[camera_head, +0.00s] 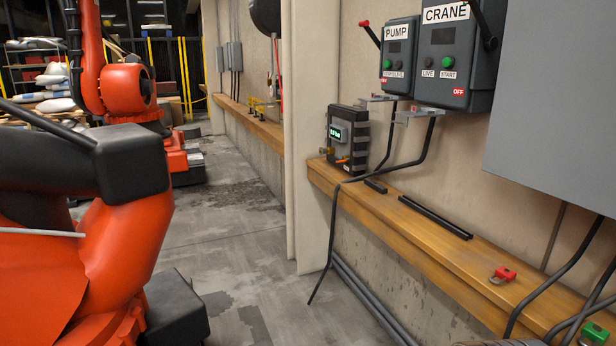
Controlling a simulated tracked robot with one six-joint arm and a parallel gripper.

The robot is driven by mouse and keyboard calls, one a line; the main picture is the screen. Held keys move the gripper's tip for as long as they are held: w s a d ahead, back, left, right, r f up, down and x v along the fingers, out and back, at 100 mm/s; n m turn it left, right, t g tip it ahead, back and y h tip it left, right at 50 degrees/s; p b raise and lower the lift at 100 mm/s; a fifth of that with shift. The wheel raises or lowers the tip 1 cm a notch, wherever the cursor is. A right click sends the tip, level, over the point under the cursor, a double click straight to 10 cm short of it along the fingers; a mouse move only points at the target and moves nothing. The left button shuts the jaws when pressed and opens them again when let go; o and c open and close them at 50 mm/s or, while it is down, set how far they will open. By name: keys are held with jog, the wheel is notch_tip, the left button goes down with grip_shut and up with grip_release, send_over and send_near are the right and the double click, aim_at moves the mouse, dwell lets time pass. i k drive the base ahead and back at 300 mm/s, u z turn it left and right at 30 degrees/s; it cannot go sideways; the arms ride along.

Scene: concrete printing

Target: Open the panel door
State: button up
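A large plain grey panel (560,95) fills the upper right and is cut off by the right edge. Its left and lower edges show. No handle or hinge shows on the visible part, and I cannot tell whether its door is open or shut. To its left hang two dark grey control boxes, a PUMP box (399,58) with a red-tipped lever and a CRANE box (453,70) with a black lever. My gripper is not in view.
A wooden ledge (390,212) runs along the wall below the boxes. It bears a small display unit (347,140), black bars, a red padlock (504,274) and a green padlock (596,334). Black cables hang over it. The concrete floor (235,225) is clear mid-picture.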

aim_at(552, 130)
jog(key=u, duration=0.05)
jog(key=k, duration=0.65)
jog(key=z, duration=0.25)
jog(key=i, duration=1.6)
jog(key=u, duration=0.55)
